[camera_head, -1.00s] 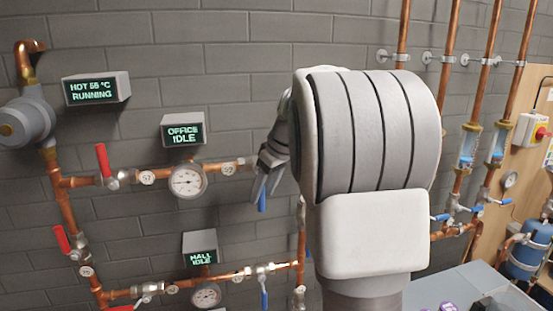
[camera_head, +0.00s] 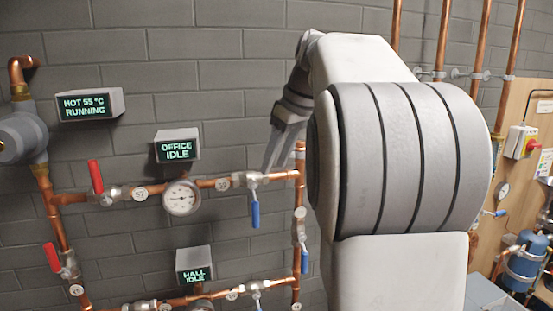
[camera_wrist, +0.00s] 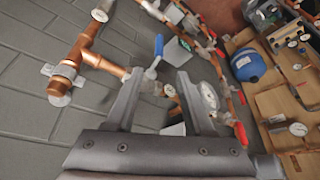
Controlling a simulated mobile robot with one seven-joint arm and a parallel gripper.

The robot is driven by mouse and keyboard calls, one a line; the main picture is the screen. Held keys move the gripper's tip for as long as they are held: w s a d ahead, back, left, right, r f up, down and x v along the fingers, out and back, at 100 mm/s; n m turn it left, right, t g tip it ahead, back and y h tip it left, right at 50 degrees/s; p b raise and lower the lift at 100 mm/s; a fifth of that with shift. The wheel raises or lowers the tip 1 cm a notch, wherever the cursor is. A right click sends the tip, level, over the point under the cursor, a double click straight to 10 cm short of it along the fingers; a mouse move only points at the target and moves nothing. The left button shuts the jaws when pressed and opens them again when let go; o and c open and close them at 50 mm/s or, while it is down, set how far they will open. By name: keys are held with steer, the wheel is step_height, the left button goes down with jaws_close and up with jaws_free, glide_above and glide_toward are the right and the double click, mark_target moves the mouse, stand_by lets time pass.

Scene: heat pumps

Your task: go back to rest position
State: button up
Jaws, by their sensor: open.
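My gripper (camera_head: 275,160) is open and empty. In the head view its fingers point down, just above and right of the office line's valve in the picture; the actual gap is hard to judge. In the wrist view my gripper (camera_wrist: 160,75) shows two spread fingers with pipework beyond and no object held between them. My large grey and white arm covers the right middle of the head view. The office valve's blue handle (camera_head: 255,215) hangs straight down, across its horizontal pipe.
Copper pipes with gauges and red and blue handles line the grey brick wall. Displays read hot 55 °C running (camera_head: 85,107), office idle (camera_head: 178,148) and hall idle (camera_head: 194,266). A blue tank (camera_head: 523,268) and wooden board (camera_head: 520,190) stand right.

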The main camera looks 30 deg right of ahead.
steer(key=shift+a, duration=0.1)
steer(key=s+a+f+m, duration=0.2)
steer(key=s+a+f, duration=0.3)
steer(key=s+a, duration=0.55)
steer(key=s+a+f+m+h, duration=0.1)
steer(key=s+a+f, duration=0.2)
steer(key=s+f, duration=0.2)
steer(key=s+a+f+m+t, duration=0.1)
steer(key=s+a+f, duration=0.2)
steer(key=s+f, duration=0.3)
steer(key=shift+s+a+f+h+b, duration=0.15)
steer(key=shift+a+f+h+b, duration=0.05)
steer(key=shift+a+h+b, duration=0.2)
